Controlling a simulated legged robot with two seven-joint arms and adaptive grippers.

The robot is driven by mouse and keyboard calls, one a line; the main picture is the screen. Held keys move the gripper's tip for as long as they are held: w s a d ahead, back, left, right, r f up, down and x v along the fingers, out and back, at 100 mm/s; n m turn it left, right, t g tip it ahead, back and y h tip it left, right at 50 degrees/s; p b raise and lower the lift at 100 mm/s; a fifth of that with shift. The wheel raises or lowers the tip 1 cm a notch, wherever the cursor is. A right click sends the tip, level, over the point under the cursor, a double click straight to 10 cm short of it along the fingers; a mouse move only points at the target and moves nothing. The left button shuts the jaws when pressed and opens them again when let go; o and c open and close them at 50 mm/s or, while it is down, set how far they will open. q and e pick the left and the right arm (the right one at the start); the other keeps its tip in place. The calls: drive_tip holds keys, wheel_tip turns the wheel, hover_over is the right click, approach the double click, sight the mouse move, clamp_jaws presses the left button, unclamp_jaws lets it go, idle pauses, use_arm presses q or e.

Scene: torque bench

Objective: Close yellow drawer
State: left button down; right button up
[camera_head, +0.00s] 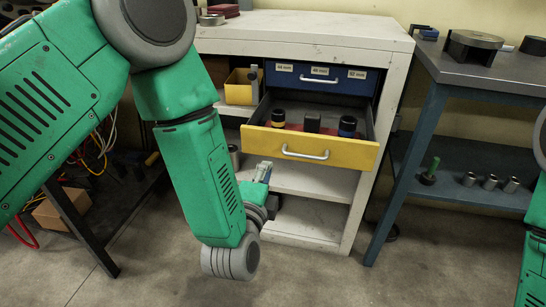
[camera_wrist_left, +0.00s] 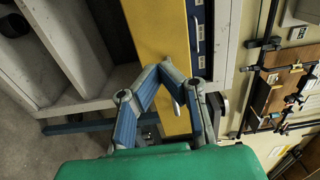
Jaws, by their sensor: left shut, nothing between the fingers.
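The yellow drawer (camera_head: 340,153) is pulled out of the white cabinet, and its open inside shows. Its front has a silver bar handle (camera_head: 305,154). My left gripper (camera_head: 264,171) is in front of the cabinet, just below and left of the drawer front in the head view. In the left wrist view the yellow drawer front (camera_wrist_left: 158,28) lies beyond the fingers. There my left gripper (camera_wrist_left: 166,68) is shut and empty, with its fingertips together. Whether it touches the drawer I cannot tell. My right gripper is out of view.
Several dark cylindrical items (camera_head: 312,121) stand in the drawer. A labelled blue drawer (camera_head: 318,78) above it is shut. A yellow bin (camera_head: 240,87) sits on the left shelf. A metal workbench (camera_head: 492,65) stands at right. Open floor (camera_head: 310,277) lies in front.

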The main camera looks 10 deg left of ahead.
sight(277, 146)
use_arm(q)
drive_tip(key=w, duration=0.2)
drive_tip(key=w+b, duration=0.1)
drive_tip(key=w, duration=0.1)
drive_tip(key=w+b, duration=0.1)
drive_tip(key=w, duration=0.1)
drive_tip(key=shift+d, duration=0.4)
drive_tip(key=shift+w+a, duration=0.4)
drive_tip(key=shift+w, duration=0.25)
drive_tip(key=shift+d, duration=0.25)
